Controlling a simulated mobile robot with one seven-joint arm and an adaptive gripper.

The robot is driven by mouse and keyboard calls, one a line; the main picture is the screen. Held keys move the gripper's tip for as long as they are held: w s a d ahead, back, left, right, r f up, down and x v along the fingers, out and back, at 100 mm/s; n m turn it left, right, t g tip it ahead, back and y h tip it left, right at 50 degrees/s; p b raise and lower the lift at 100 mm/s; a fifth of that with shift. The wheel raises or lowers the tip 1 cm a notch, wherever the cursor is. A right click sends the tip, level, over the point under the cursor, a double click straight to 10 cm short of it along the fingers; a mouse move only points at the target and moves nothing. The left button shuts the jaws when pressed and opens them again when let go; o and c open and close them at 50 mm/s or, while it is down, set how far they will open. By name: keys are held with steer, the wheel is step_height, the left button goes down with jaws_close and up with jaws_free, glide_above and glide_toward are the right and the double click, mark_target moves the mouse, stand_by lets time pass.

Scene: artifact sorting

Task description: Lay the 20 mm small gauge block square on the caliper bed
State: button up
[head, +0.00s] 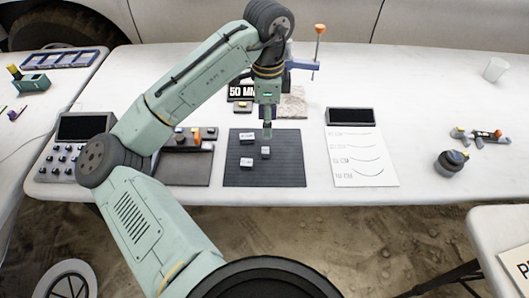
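Three small light gauge blocks lie apart on the dark ribbed mat (290,176): one at the upper left (246,136), one right of centre (265,152) and one at the lower left (246,162). Their markings are too small to read, so I cannot tell which is the 20 mm one. My gripper (267,134) points down over the mat's back part, just above the block right of centre. Its fingers are too small to show whether they are open or shut. I cannot identify the caliper bed with certainty; a pale speckled plate (293,103) lies behind my gripper, partly hidden by my arm.
A dark tray (186,172) with small items is left of the mat. A white sheet with curves (363,167) lies right. The table's right side has free room around a dark round object (451,161).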

mark_target(267, 150)
step_height(267, 150, down, 4)
steer(key=shift+r, duration=0.2)
steer(key=f, duration=0.1)
steer(key=f+p, duration=0.1)
steer(key=f, duration=0.1)
steer(key=f+p, duration=0.1)
steer(key=shift+s+f, duration=0.35)
steer(key=shift+s, duration=0.05)
steer(key=shift+f, duration=0.45)
steer(key=shift+c, duration=0.2)
jaws_close()
steer(key=shift+r, duration=0.15)
